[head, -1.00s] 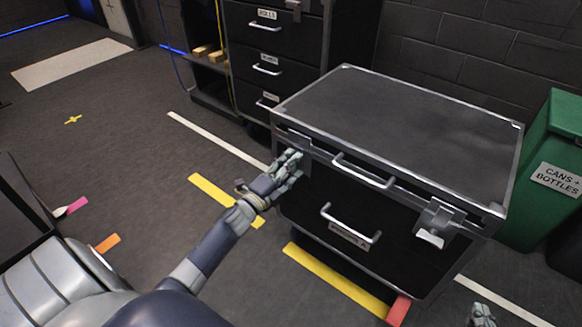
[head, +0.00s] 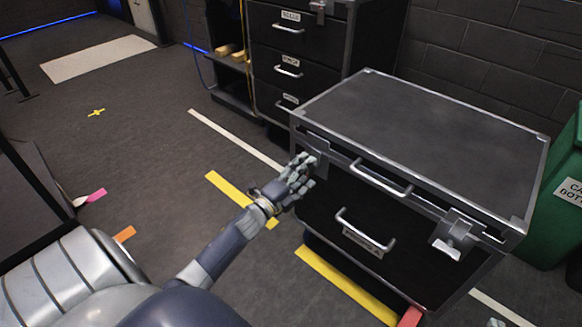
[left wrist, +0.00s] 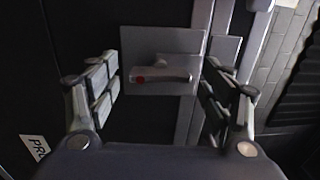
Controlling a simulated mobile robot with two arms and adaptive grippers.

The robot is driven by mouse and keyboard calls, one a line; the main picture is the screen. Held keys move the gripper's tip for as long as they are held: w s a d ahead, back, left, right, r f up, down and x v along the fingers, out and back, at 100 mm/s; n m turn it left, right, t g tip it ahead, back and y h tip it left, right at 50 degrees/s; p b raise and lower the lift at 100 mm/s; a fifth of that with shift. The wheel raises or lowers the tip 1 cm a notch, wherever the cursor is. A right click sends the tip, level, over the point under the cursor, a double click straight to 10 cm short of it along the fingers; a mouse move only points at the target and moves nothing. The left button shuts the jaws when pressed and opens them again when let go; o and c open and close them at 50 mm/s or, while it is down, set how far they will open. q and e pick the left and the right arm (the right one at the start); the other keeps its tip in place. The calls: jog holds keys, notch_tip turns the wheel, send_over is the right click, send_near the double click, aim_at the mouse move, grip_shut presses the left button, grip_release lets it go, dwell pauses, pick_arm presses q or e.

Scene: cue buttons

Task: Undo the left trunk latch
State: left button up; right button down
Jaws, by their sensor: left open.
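The black trunk (head: 425,125) with metal edges stands shut at the right in the head view. Its left latch (head: 320,148) is at the front left corner, partly hidden by my left gripper (head: 302,172). In the left wrist view the left latch shows as a grey plate (left wrist: 140,50) with a lever bearing a red dot (left wrist: 160,77). My left gripper (left wrist: 163,78) is open, its fingers on either side of the latch; contact cannot be made out. The right latch (head: 455,232) is free. Only a tip of my right gripper (head: 495,323) shows at the bottom edge.
The trunk front has two bar handles, one on the lid (head: 381,180) and one below (head: 364,231). A drawer cabinet (head: 290,50) stands behind, a green bin (head: 560,215) at the right. Floor left of the trunk is open, with yellow tape (head: 235,198).

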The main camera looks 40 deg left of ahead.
pick_arm(q)
jog(key=s, duration=1)
jog(key=shift+s+a+f, duration=0.2)
jog(key=shift+a+f, duration=0.15)
jog(key=shift+a, duration=0.05)
